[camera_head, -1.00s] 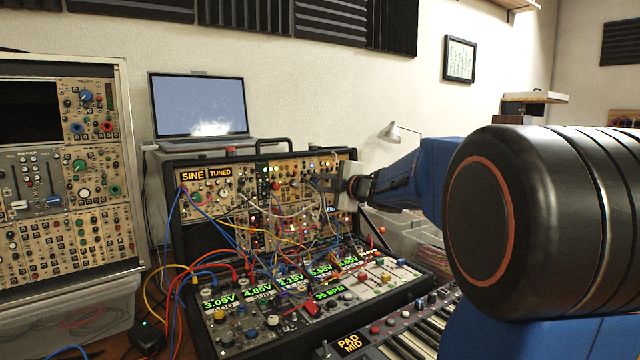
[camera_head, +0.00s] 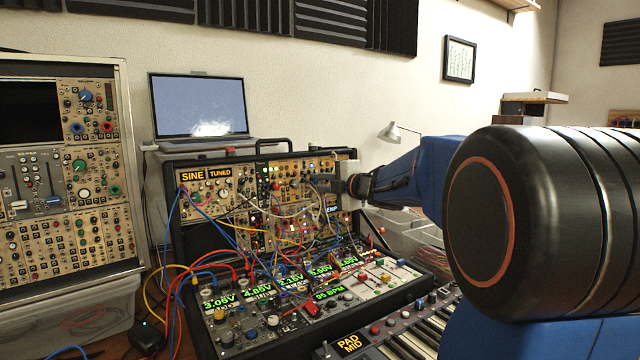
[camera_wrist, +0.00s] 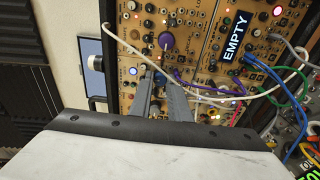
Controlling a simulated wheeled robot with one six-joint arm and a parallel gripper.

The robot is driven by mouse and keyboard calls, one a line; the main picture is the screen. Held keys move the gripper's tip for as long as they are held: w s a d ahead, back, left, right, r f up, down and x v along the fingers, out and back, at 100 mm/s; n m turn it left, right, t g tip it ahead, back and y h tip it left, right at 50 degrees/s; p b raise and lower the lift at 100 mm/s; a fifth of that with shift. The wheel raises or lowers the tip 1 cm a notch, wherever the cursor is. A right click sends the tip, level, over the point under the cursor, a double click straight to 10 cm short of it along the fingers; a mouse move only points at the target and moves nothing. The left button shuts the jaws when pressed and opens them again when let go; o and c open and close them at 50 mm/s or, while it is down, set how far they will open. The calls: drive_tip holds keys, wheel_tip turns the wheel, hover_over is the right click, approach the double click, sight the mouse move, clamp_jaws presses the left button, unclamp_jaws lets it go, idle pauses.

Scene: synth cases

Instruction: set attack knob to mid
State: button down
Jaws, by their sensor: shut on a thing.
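My gripper (camera_wrist: 158,76) reaches into the tan modular synth panel (camera_wrist: 200,60) in the wrist view. Its two grey fingers are shut on a small knob (camera_wrist: 160,77), mostly hidden between the fingertips. I cannot read its label or see its pointer. In the head view, my gripper (camera_head: 318,180) is at the upper right part of the synth case (camera_head: 230,245), which stands on the desk.
White and purple patch cables (camera_wrist: 190,86) cross the panel close to the fingers. A display reading EMPTY (camera_wrist: 236,37) is to the right. A laptop (camera_head: 200,108) stands behind the case. A keyboard (camera_head: 410,340) lies in front.

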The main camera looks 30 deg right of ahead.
drive_tip(key=c, duration=1.7)
unclamp_jaws()
drive_tip(key=shift+o, duration=0.2)
drive_tip(key=s+d+r, duration=0.1)
drive_tip(key=s+d, duration=0.1)
drive_tip(key=s, duration=1.5)
drive_tip(key=shift+d+r, duration=0.2)
drive_tip(key=shift+r, duration=0.15)
